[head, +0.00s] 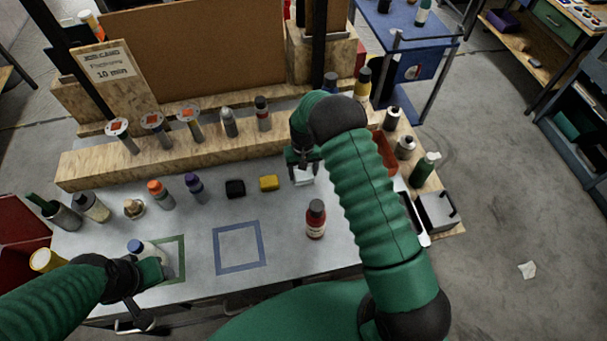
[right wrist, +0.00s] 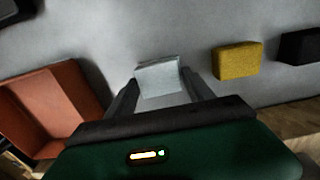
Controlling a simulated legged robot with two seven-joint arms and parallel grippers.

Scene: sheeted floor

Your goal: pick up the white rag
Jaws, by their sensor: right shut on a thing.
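The white rag (head: 304,176) is a small pale folded block near the right of the table in the head view. My right gripper (head: 303,163) points down over it and is shut on it. In the right wrist view, the rag (right wrist: 159,76) sits between the two fingertips (right wrist: 160,88). I cannot tell whether it touches the table. My left gripper (head: 152,272) is at the front left, by a white bottle with a blue cap (head: 137,247). Its fingers are partly hidden, and I cannot tell whether they touch the bottle.
A yellow block (head: 269,183) and a black block (head: 235,188) lie left of the rag. A red bottle (head: 315,220) stands in front. A reddish-brown bin (right wrist: 62,105) is close by in the right wrist view. The blue-outlined square (head: 238,247) is empty.

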